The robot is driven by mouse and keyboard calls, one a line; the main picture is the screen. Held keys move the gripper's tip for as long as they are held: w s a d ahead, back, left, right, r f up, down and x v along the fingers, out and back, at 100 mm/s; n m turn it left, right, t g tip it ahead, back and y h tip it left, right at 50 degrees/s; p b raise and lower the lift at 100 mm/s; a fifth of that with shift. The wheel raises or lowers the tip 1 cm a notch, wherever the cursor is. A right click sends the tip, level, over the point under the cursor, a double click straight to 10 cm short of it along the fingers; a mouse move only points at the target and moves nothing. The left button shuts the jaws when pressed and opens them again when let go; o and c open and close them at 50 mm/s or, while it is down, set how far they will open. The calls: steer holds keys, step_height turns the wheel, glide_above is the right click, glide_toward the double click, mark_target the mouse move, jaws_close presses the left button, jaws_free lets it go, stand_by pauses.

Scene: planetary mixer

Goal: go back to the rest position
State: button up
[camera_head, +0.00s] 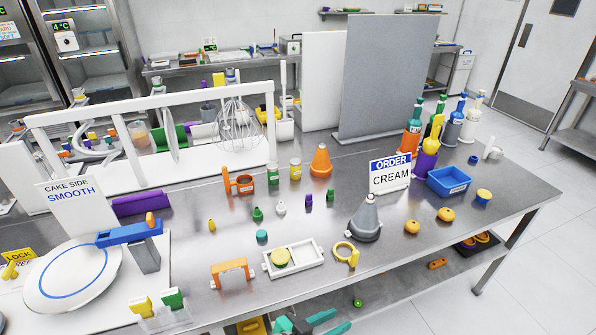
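My gripper (331,322) appears at the bottom edge, near the middle of the head view, as two teal fingers on a dark body. The fingers are apart with nothing seen between them. It is in front of the steel table (400,275), clear of the things on top. The rest of my arm is cut off by the frame.
A white tray (267,265) with a yellow-green disc, an orange bracket (232,272) and a yellow ring (343,250) lie near the table's front edge. A whisk hangs from a white rack (60,118).

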steer(key=s+a+f+n+t+y, duration=0.4)
steer(key=s+a+f+n+y, duration=0.35)
steer(key=s+f, duration=0.4)
steer(key=s+r+t+y, duration=0.1)
steer(key=s+r, duration=0.4)
steer(key=s, duration=0.3)
steer(key=s+a+r+n+t+y, duration=0.1)
steer(key=s+r+t+y, duration=0.1)
steer(key=s+r, duration=0.4)
steer(key=shift+s+a+t, duration=0.25)
steer(key=shift+s+t, duration=0.05)
steer(key=shift+s, duration=0.7)
